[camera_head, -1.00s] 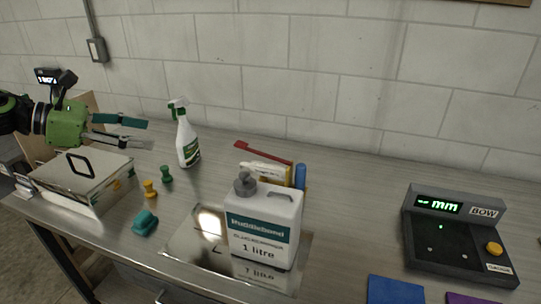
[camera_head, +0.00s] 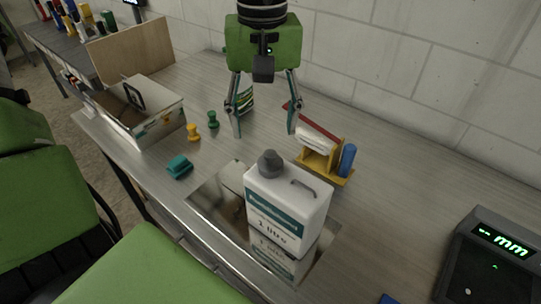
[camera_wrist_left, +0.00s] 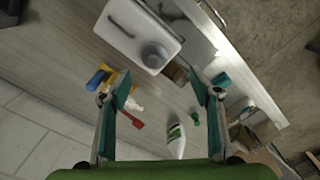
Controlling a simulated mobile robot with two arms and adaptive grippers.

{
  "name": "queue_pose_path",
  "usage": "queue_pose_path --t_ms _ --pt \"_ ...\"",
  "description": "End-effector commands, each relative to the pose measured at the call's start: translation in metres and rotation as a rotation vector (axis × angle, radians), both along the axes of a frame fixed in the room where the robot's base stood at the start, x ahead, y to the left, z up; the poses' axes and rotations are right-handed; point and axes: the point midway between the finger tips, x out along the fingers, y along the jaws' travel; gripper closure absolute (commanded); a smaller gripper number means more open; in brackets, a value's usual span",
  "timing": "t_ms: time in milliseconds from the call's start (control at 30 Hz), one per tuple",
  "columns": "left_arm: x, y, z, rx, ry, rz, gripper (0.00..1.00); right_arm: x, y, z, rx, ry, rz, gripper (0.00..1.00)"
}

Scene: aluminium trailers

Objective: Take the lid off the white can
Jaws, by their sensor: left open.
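The white can (camera_head: 287,207) stands upright on a shiny metal plate, with a teal label and a grey lid (camera_head: 270,163) on its top. In the left wrist view the can (camera_wrist_left: 125,33) is near the top, with the grey lid (camera_wrist_left: 154,55) facing the camera. My left gripper (camera_head: 264,134) is open and empty, pointing down above the table just behind the can. Its fingers are apart from the lid. In the left wrist view the open fingers (camera_wrist_left: 160,93) frame the area below the lid. My right gripper is not in view.
A yellow holder (camera_head: 325,166) with a red tool and blue cylinder (camera_head: 347,159) stands right behind the can. A metal box (camera_head: 141,107), two pegs (camera_head: 193,132) and a teal object (camera_head: 179,167) lie left. A gauge (camera_head: 497,262) is at right.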

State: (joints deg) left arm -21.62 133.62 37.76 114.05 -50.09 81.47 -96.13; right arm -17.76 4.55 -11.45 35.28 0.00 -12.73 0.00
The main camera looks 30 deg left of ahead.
Motion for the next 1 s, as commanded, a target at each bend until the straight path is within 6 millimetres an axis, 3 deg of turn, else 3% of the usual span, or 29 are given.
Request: queue_pose_path --t_ms 133,400,633,933,967,1000 --pt "0.0 0.0 -0.022 0.0 0.004 0.001 0.43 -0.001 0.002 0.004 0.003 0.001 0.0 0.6" --pt "0.001 -0.002 -0.042 -0.001 0.004 0.001 0.43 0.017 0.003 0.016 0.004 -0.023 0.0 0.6" --pt "0.004 -0.004 -0.074 -0.002 0.002 0.002 0.43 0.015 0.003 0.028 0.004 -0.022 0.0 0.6" --pt "0.005 -0.004 -0.083 -0.003 -0.001 0.003 0.43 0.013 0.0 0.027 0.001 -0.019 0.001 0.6" --pt "0.005 -0.004 -0.083 -0.003 -0.001 0.003 0.46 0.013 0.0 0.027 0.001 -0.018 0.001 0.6" --pt "0.005 -0.004 -0.082 -0.003 -0.001 0.003 0.56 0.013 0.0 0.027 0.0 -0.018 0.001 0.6"
